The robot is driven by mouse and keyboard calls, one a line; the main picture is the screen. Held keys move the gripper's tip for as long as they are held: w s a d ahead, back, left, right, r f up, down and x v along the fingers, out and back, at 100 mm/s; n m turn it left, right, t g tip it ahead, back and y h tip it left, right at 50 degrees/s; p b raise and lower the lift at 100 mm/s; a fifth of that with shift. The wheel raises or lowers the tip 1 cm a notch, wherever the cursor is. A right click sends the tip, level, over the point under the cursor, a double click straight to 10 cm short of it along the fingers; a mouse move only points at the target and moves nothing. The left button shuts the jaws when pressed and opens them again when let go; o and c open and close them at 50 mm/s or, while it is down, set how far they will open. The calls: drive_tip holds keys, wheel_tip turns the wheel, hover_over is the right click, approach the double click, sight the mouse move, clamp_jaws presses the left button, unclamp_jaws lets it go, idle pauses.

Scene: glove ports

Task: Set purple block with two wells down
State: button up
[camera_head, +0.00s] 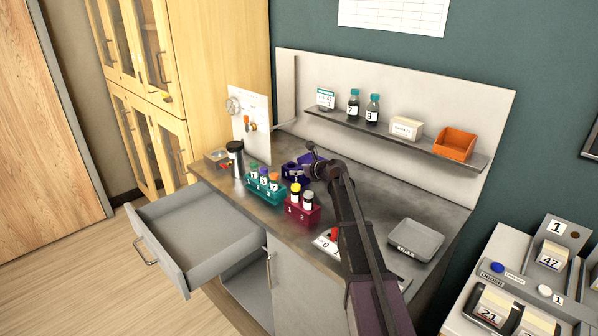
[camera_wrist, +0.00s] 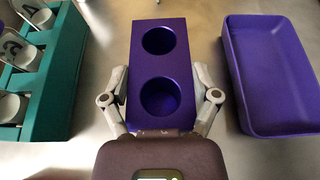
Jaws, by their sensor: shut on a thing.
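The purple block with two wells (camera_wrist: 160,64) is between the fingers of my gripper (camera_wrist: 160,74) in the wrist view. The fingers are shut on its two long sides. Both wells face the camera and look empty. In the head view my gripper (camera_head: 317,167) is over the back part of the counter, and purple shapes show beside it, partly hidden by the arm. I cannot tell whether the block's underside touches the counter.
A purple tray (camera_wrist: 275,72) lies right of the block, and a teal rack (camera_wrist: 62,75) with vials stands left, both apart from it. A crimson rack (camera_head: 301,213) with yellow- and white-capped vials stands in front. A grey dish (camera_head: 415,240) is further right. An open drawer (camera_head: 195,237) juts out.

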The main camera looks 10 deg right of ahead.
drive_tip(key=o, duration=1.2)
drive_tip(key=shift+c, duration=0.2)
drive_tip(key=shift+r, duration=0.2)
drive_tip(key=p+v, duration=0.4)
drive_tip(key=v, duration=0.8)
drive_tip(key=shift+p, duration=0.4)
